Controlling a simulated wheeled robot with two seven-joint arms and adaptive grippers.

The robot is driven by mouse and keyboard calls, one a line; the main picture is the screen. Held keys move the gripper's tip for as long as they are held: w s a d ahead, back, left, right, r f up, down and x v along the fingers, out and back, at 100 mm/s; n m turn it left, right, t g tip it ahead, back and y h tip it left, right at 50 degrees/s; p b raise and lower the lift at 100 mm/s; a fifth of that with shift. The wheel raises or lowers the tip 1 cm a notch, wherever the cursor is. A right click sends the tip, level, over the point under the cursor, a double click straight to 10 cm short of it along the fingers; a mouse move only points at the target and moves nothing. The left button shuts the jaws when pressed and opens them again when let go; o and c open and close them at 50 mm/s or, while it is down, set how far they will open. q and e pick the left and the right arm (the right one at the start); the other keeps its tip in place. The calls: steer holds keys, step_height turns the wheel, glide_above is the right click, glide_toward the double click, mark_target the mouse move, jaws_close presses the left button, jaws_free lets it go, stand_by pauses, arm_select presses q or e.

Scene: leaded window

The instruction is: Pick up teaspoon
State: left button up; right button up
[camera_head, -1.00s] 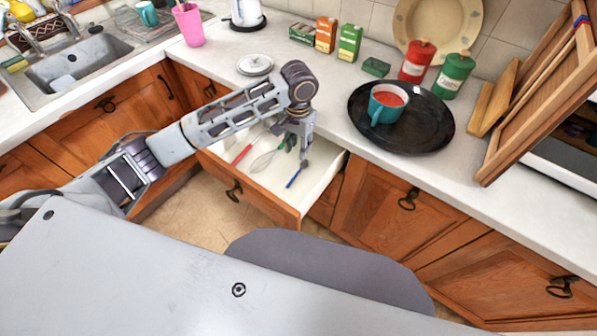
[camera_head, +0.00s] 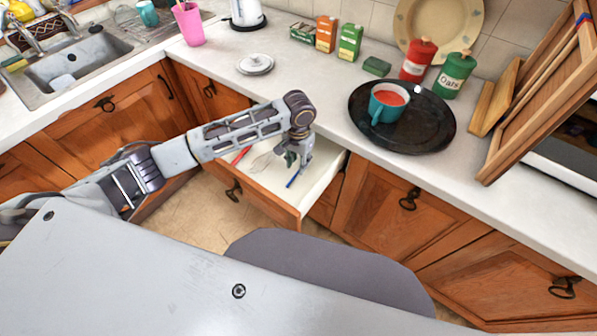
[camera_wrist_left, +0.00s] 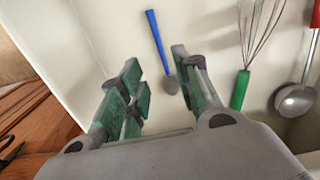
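The teaspoon, with a blue handle (camera_wrist_left: 156,38) and a grey bowl, lies in the open drawer. Its blue handle also shows in the head view (camera_head: 293,179), just below my left gripper (camera_head: 299,161). In the left wrist view my left gripper (camera_wrist_left: 154,66) is open, with its green-padded fingers apart. The spoon's bowl shows between the fingers in that picture, nearer the right finger, and the handle extends past the fingertips. I cannot tell the exact height above the spoon. Nothing is held. My right gripper is not in view.
The drawer (camera_head: 322,192) has raised walls. A green-handled whisk (camera_wrist_left: 241,88) and a red-handled ladle (camera_wrist_left: 297,100) lie right of the spoon in the wrist view. On the counter above stands a black tray (camera_head: 430,135) with a teal mug (camera_head: 377,112).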

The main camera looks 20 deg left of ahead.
mark_target(297, 172)
arm_select(q)
steer(key=shift+w+a+f, duration=0.1)
steer(key=shift+w+f, duration=0.05)
steer(key=shift+f, duration=1.15)
steer(key=shift+w+a+f, duration=0.1)
steer(key=shift+f, duration=1.2)
jaws_close()
